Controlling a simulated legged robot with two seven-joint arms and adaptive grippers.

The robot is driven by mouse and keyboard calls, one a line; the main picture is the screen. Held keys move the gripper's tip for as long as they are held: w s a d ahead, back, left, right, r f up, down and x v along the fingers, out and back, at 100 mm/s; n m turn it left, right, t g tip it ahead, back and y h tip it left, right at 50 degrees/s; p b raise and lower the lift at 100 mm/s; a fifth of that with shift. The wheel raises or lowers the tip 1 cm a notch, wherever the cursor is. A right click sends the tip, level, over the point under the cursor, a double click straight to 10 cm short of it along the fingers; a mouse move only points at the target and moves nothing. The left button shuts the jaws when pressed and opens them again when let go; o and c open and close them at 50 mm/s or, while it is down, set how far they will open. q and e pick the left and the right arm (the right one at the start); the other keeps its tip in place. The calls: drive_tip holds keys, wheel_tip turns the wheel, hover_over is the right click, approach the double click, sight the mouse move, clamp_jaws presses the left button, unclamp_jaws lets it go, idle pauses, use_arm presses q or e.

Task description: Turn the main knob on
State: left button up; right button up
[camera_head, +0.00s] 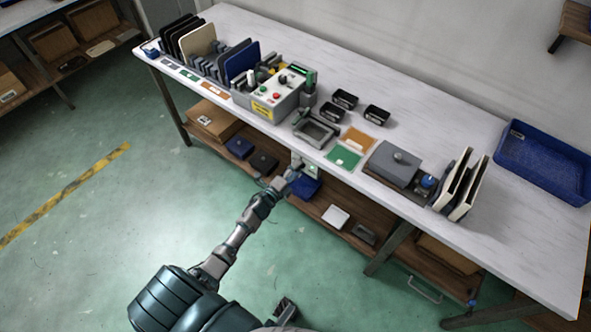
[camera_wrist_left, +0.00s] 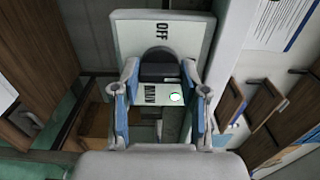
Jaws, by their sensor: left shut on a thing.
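The main knob (camera_wrist_left: 160,66) is black and sits on a white plate (camera_wrist_left: 190,35) marked OFF above it and MAIN below it in the left wrist view. A small lamp (camera_wrist_left: 175,97) glows pale green beside the MAIN label. My left gripper (camera_wrist_left: 160,80) has its blue-padded fingers on either side of the knob and is shut on it. In the head view my left gripper (camera_head: 291,174) is at the table's front edge, by the small white switch box (camera_head: 310,166), and hides the knob there. The knob's exact angle is hard to tell.
A lower shelf (camera_head: 325,200) holds boxes.

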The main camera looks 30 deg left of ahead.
use_arm(q)
drive_tip(key=shift+s+f, duration=0.1)
drive_tip(key=shift+f, duration=0.2)
drive_tip(key=o, duration=1.1)
drive_tip(key=shift+o, duration=0.2)
drive_tip(key=shift+r, duration=0.1)
drive_tip(key=s+a, duration=0.1)
drive_tip(key=s, duration=1)
drive_tip(key=shift+s, duration=0.35)
